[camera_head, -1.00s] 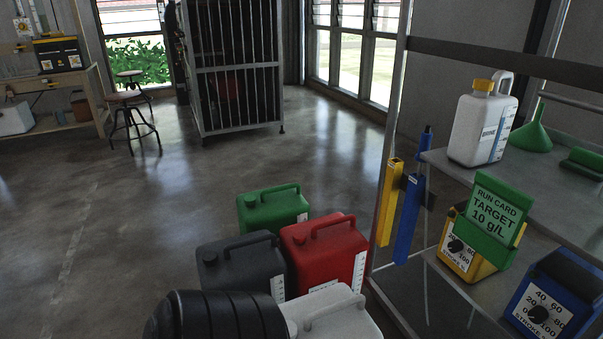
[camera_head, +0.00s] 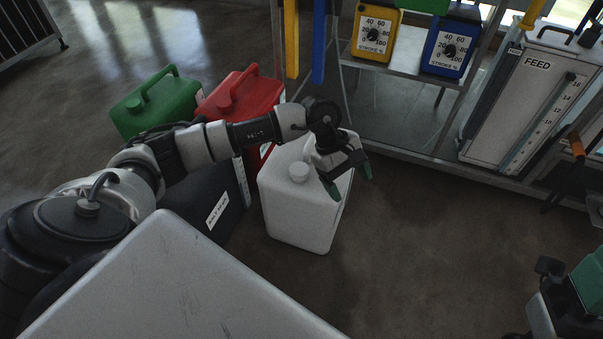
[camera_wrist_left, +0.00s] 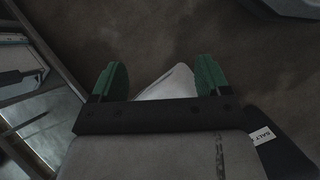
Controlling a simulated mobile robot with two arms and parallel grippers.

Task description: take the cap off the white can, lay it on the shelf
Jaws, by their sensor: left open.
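The white can (camera_head: 285,215) stands upright on the floor in the head view, with its white round cap (camera_head: 298,172) in place on top. My left gripper (camera_head: 348,179) is above the can's right side, to the right of the cap, its green fingers pointing down, apart and empty. In the left wrist view my left gripper (camera_wrist_left: 161,77) is open, and a pale corner of what looks like the can (camera_wrist_left: 168,84) shows between and beyond the fingers. The cap is not visible there. The lower rack shelf (camera_head: 408,66) is at the upper right.
A green can (camera_head: 160,105), a red can (camera_head: 240,95) and a dark can (camera_head: 210,195) stand close to the white one. A yellow pump (camera_head: 374,35) and a blue pump (camera_head: 449,42) occupy the shelf. A FEED tank (camera_head: 520,95) stands right. The floor in front is clear.

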